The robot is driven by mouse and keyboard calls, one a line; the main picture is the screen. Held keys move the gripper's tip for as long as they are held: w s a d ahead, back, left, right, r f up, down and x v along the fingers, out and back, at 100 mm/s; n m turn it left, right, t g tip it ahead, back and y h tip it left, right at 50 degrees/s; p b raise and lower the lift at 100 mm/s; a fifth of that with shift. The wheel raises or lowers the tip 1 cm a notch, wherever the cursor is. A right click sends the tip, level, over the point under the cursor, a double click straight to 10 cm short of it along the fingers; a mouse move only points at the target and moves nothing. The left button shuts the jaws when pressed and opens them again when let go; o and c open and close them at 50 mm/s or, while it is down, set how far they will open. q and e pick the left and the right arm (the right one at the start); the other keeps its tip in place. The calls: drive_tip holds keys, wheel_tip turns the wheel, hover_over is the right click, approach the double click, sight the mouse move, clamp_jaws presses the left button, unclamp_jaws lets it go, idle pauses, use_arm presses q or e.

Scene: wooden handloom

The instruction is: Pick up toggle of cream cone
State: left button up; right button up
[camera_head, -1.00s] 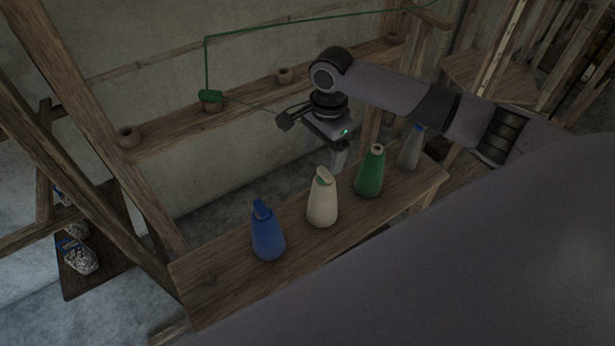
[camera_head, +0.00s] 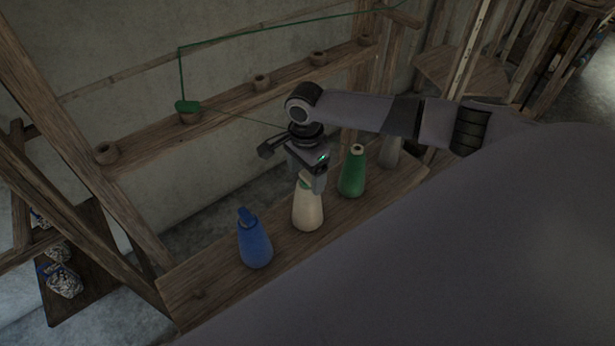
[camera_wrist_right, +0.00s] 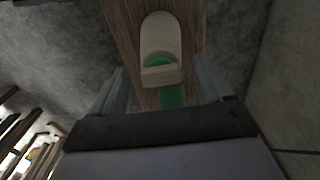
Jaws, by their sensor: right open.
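The cream cone (camera_head: 307,212) stands upright on the wooden bench between the blue and green cones. Its top, with the toggle, is largely hidden by my right gripper (camera_head: 312,182) in the head view. In the right wrist view the cream cone (camera_wrist_right: 160,32) shows from above, with a green patch (camera_wrist_right: 159,61) near its top; I cannot clearly separate the toggle there. My right gripper (camera_wrist_right: 160,88) is open, its two fingers apart on either side of the cone's line, and nothing is held. My left gripper is not in view.
The blue cone (camera_head: 254,245) stands left of the cream one, the green cone (camera_head: 352,175) right, and a grey cone (camera_head: 390,152) beyond. They share a narrow bench (camera_head: 225,284). Behind, a wall rail (camera_head: 222,110) carries small cups; a green thread runs above it.

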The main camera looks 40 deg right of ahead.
sight(306, 177)
drive_tip(key=c, duration=1.1)
wheel_tip(306, 177, up, 20)
drive_tip(key=shift+r+p, duration=0.1)
drive_tip(key=shift+p, duration=0.35)
